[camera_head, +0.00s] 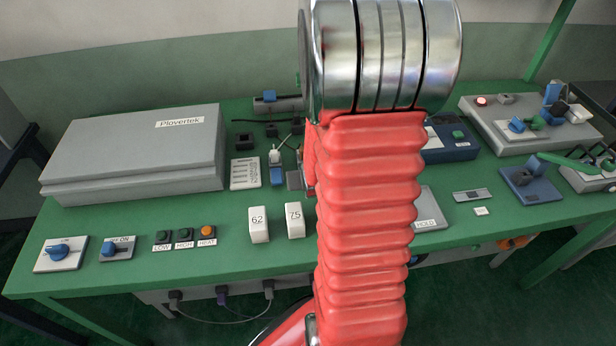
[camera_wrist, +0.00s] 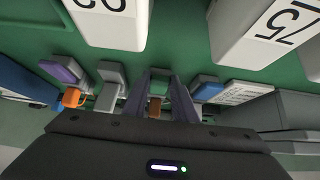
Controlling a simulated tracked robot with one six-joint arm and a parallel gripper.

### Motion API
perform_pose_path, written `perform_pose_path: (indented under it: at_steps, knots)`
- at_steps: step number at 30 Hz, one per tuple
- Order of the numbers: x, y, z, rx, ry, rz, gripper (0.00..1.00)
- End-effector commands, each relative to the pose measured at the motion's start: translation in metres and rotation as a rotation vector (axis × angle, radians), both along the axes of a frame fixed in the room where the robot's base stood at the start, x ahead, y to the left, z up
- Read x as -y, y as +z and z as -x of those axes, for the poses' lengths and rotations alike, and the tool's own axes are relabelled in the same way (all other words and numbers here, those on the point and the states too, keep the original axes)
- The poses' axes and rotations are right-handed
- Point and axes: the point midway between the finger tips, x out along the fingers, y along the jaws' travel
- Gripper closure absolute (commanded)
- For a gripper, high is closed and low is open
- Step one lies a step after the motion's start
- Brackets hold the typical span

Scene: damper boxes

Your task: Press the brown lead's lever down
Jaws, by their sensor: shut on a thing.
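In the wrist view my gripper (camera_wrist: 162,98) has its two dark fingers close together around a small grey-topped lever (camera_wrist: 158,78). A brownish part shows low between the fingers, but it is too small and shaded for me to be sure that this is the brown lead's lever. Beside it in the row are a light grey lever (camera_wrist: 112,74), a purple one (camera_wrist: 62,70) over an orange part (camera_wrist: 73,98), and a blue one (camera_wrist: 207,90). In the head view my red arm hides the gripper.
White blocks marked 62 (camera_head: 258,225) and 75 (camera_head: 295,221) stand close to the row. A lined white label plate (camera_head: 245,172) and a big grey Plovertek box (camera_head: 135,155) are to the left. The green bench front (camera_head: 180,268) is partly bare.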

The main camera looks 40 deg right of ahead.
Motion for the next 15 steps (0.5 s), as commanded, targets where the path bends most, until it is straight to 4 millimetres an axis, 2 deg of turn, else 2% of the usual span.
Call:
perform_pose_path:
  at_steps: [15]
  knots:
    - [-0.0019, -0.0022, 0.0014, 0.036, 0.001, 0.027, 0.97]
